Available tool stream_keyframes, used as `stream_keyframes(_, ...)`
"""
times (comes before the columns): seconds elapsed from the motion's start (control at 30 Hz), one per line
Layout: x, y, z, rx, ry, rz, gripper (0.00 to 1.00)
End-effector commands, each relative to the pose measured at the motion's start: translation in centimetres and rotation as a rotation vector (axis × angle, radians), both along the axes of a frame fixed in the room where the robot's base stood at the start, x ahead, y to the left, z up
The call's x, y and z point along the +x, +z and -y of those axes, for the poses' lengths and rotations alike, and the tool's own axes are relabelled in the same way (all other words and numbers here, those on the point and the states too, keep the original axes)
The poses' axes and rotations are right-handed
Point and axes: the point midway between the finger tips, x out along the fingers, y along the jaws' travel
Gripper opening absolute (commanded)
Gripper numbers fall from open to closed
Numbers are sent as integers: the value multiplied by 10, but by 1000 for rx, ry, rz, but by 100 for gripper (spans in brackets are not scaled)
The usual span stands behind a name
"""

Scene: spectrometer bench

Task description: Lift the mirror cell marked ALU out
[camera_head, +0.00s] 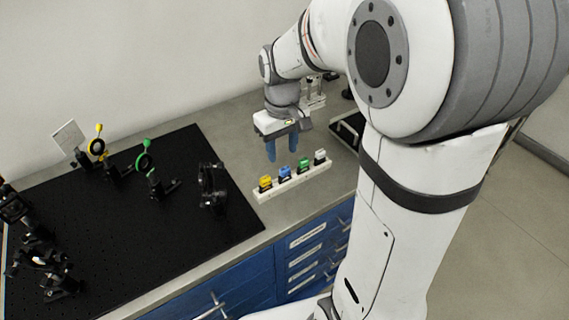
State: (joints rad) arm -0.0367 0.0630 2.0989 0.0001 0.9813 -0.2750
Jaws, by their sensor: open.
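A pale rack (292,183) on the grey bench holds a row of small cells: a yellow one (265,182), a blue one (285,172), a green one (304,164) and a whitish-grey one (320,156). Any lettering on them is too small to read, so I cannot tell which is marked ALU. My gripper (282,153) points down with its two blue fingers apart and nothing between them. In the picture it is just above the blue and yellow cells; its exact height over the rack is unclear.
A black breadboard (150,250) at the left carries a black mount (212,187), a green-ringed mount (144,160), a yellow-ringed mount (97,147) and a white card (68,136). A dark tray (347,130) lies right of the rack, partly hidden by my arm. Blue drawers are below.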

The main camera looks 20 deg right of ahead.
Motion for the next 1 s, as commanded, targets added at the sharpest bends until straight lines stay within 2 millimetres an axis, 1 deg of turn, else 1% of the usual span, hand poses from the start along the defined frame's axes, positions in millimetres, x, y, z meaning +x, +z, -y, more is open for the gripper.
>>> stream_keyframes(0.03,-1,-6,0,0,0,-2,42)
stream_keyframes(0.27,-5,-33,2,0,-1,-4,42)
stream_keyframes(0.4,-7,-55,3,0,0,-3,42)
stream_keyframes(0.5,-7,-64,3,0,0,-2,42)
stream_keyframes(0.77,-7,-67,3,0,1,2,42)
stream_keyframes(1.0,-7,-67,3,0,1,2,23)
